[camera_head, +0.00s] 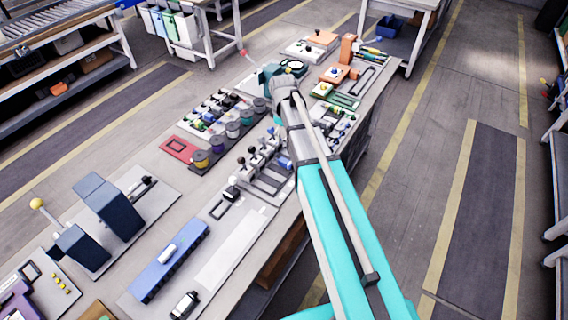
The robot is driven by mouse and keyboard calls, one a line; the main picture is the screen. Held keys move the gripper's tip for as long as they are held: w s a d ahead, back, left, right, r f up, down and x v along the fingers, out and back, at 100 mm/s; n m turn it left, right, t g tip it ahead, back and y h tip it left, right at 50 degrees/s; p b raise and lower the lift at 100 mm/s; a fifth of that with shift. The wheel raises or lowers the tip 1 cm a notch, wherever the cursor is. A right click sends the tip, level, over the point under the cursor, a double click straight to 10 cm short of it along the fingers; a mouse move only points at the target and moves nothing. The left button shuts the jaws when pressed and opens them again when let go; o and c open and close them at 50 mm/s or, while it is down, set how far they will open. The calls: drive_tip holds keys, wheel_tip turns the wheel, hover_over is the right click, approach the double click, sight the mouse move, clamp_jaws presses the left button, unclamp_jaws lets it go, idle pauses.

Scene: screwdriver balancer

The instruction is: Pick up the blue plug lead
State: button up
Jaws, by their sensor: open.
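My arm reaches from the bottom right up over the long workbench. Its end, with my gripper (271,77), is over the far half of the bench, and the gripper is open. The fingers are small and partly hidden by the wrist, and I see nothing held between them. I cannot pick out the blue plug lead with certainty. A rack of small coloured plugs (214,110) lies left of the arm, and a small blue piece (285,162) shows close beside the arm. The arm hides part of the bench.
Coloured spools (217,145) stand in a row left of the arm. Upright dark blue blocks (108,205) and a long blue block (169,262) lie nearer. Orange items (347,50) stand at the far end. A red tray (179,148) lies near the left edge.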

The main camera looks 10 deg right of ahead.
drive_tip(key=b, duration=0.9)
hover_over(285, 161)
drive_tip(key=f, duration=0.8)
drive_tip(key=shift+w+a+f, duration=0.2)
drive_tip(key=shift+w+f, duration=0.1)
drive_tip(key=shift+w, duration=0.05)
drive_tip(key=shift+f, duration=0.15)
drive_tip(key=f+b, duration=0.2)
drive_tip(key=f, duration=0.1)
drive_tip(key=shift+s+d+b, duration=0.3)
drive_tip(key=shift+b, duration=0.1)
drive_tip(key=shift+f+b, duration=0.95)
drive_tip(key=shift+b, duration=0.05)
clamp_jaws()
